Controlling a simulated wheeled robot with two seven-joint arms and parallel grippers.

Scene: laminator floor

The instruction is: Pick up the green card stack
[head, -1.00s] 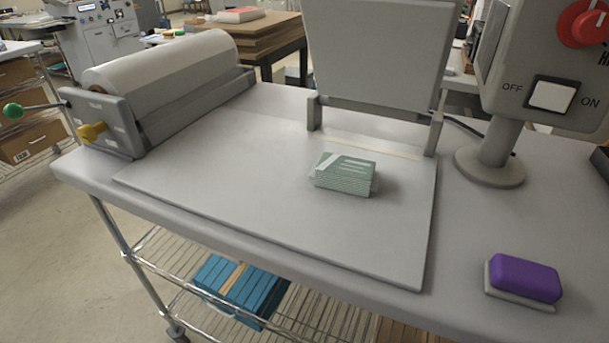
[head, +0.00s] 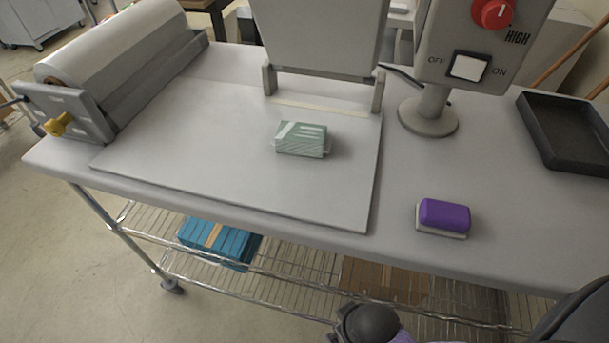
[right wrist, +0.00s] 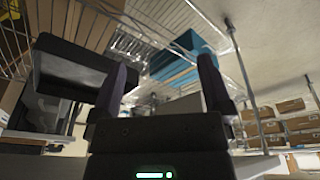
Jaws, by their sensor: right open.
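The green card stack (head: 301,140) lies flat on the grey base plate (head: 215,160) on the bench, in front of an upright grey panel. It is a small block with white marks on its top. My right arm enters the head view at the bottom right, below the bench edge, well away from the stack. In the right wrist view, my right gripper (right wrist: 165,82) shows two purple-grey fingers spread apart with nothing between them. The stack is not visible in that view. My left gripper is not in view.
A purple block on a light base (head: 443,217) sits right of the plate. A control post with switch (head: 428,115) stands behind it. A black tray (head: 568,132) is at the right. A film roller (head: 115,60) is at the left.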

